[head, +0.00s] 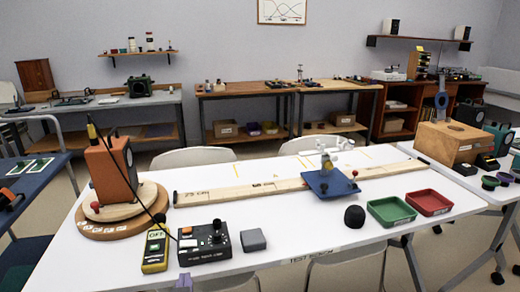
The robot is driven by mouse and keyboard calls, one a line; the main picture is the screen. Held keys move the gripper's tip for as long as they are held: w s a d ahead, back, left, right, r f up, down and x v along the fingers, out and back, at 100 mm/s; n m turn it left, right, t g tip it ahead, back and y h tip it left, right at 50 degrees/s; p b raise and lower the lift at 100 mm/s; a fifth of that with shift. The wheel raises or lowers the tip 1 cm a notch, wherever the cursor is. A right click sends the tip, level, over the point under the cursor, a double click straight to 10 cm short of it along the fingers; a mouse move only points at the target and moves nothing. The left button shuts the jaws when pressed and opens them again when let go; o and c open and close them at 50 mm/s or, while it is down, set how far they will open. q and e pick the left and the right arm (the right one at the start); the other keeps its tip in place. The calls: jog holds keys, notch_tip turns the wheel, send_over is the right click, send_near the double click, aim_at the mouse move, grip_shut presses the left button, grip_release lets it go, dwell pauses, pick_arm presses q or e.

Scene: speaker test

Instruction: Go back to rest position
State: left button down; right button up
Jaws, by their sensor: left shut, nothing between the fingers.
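Only a small tip of my left gripper (184,281) seems to show, at the bottom edge of the head view. It is shut and empty, in front of the black control box (205,243) and apart from it. The rest of this arm is out of the picture. My right gripper is not in view. On the white table (300,228), an orange-brown speaker box (111,170) stands on a round wooden base (122,212) at the left.
A yellow meter (155,250), a grey block (253,240), a black dome (354,216), a green tray (391,211) and a red tray (429,203) line the front. A long wooden rail (240,193) with a blue platform (328,185) lies behind. The front middle is clear.

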pick_arm(q)
jog(key=s+a+f+m+g+h, duration=0.2)
jog(key=s+f+g, duration=0.4)
jog(key=s, duration=0.7)
jog(key=s+a+f+m+g+h, duration=0.25)
jog(key=s+f, duration=0.55)
jog(key=s, duration=0.4)
jog(key=w+d+f+t+h+p, duration=0.2)
jog(key=w+d+f+t, duration=0.2)
jog(key=f, duration=0.4)
jog(key=shift+w+d+f+t, duration=0.35)
jog(key=shift+w+d, duration=0.25)
jog(key=shift+d, duration=0.65)
